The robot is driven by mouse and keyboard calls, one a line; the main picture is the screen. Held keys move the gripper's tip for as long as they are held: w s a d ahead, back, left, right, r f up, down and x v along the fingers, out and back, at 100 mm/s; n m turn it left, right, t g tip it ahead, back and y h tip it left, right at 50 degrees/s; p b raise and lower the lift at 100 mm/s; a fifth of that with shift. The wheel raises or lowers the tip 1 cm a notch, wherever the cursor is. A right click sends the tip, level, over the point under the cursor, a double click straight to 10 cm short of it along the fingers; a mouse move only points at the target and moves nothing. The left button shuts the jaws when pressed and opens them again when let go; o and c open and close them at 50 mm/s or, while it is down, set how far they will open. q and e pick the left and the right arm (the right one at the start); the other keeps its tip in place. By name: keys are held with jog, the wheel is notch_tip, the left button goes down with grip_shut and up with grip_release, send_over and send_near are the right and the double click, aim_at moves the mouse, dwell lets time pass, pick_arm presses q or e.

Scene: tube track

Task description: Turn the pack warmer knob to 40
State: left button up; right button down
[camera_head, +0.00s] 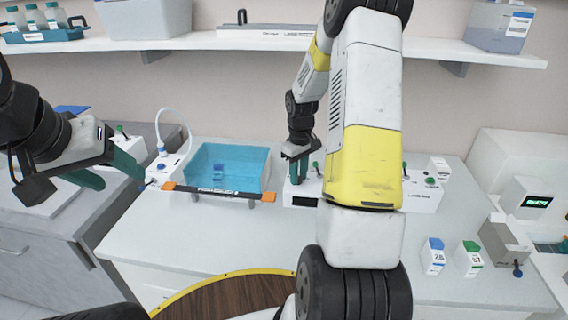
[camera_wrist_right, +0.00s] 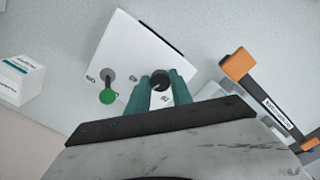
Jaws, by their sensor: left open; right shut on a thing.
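A white device box (camera_head: 312,188) with a dark display stands at the back of the bench, right of a blue basin. In the right wrist view its sloped-looking top (camera_wrist_right: 125,45) carries a green-tipped lever (camera_wrist_right: 108,95) and a black round knob (camera_wrist_right: 160,80). My right gripper (camera_head: 296,172) is on top of the box. In the wrist view its teal fingers sit on both sides of the knob, shut on it. The knob's pointer direction is unclear. My left gripper (camera_head: 108,172) is open and empty in the air at left.
The blue basin (camera_head: 228,165) has a dark bar with orange ends (camera_head: 215,191) along its front. My right arm hides part of the bench. Another white device (camera_head: 424,192) and two small labelled boxes (camera_head: 434,257) stand on the right. The front bench is clear.

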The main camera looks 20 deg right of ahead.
jog(key=m, duration=0.5)
jog(key=shift+m, duration=0.4)
dwell(0.4)
jog(key=c, duration=1.1)
grip_release()
jog(key=shift+c, duration=0.2)
notch_tip(320, 180, up, 7)
jog(key=shift+f, duration=0.2)
jog(key=shift+r, duration=0.6)
